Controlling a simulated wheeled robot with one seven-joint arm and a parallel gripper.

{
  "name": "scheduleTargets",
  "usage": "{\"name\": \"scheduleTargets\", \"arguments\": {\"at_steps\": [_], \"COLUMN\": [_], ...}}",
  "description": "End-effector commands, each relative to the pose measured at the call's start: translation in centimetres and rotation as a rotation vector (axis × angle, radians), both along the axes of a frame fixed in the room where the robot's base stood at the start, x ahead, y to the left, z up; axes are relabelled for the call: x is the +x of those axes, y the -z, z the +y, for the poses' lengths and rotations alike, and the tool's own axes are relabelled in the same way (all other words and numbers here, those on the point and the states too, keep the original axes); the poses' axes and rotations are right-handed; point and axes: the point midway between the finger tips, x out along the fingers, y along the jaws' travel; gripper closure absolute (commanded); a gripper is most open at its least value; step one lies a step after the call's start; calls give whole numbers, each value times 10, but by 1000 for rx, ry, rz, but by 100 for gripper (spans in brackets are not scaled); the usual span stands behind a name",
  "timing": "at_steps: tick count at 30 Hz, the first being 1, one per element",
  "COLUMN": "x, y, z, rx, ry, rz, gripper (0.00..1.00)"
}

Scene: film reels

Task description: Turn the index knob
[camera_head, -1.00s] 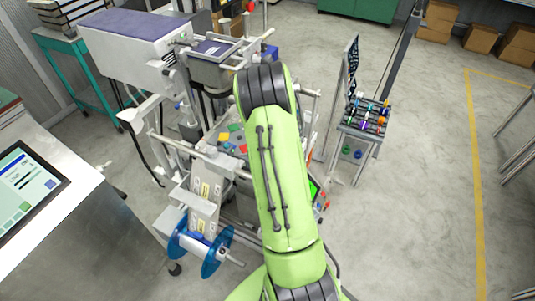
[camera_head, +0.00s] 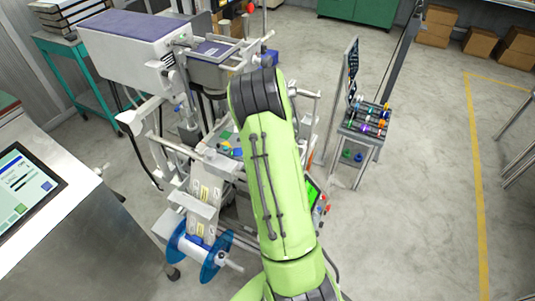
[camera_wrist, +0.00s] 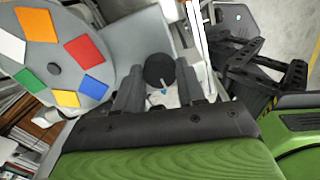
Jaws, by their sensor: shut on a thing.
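The index knob (camera_wrist: 158,66) is a round black knob in the middle of the wrist view. My gripper (camera_wrist: 159,84) has its two dark fingers on either side of the knob and is shut on it. A grey disc (camera_wrist: 72,32) with white, red, orange, blue and yellow patches lies to the left of the knob. In the head view, my green arm (camera_head: 275,190) hides the gripper and the knob. A few of the coloured patches (camera_head: 226,147) show just left of the arm.
The machine carries a large white box (camera_head: 130,40) and a blue reel (camera_head: 213,258) at its front. A metal cabinet with a screen (camera_head: 25,185) stands at left. A small stand with coloured spools (camera_head: 370,118) stands at right.

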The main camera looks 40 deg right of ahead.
Motion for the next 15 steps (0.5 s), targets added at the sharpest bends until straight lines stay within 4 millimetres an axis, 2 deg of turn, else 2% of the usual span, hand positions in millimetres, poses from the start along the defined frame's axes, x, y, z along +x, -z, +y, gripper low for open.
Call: {"name": "scheduleTargets", "arguments": {"at_steps": [3, 4, 8, 15], "x": [0, 0, 0, 0], "y": [0, 0, 0, 0], "z": [0, 0, 0, 0], "rx": [-1, -1, 0, 0], "ry": [0, 0, 0, 1], "rz": [-1, -2, -1, -1], "gripper": [91, 56, 36, 35]}}
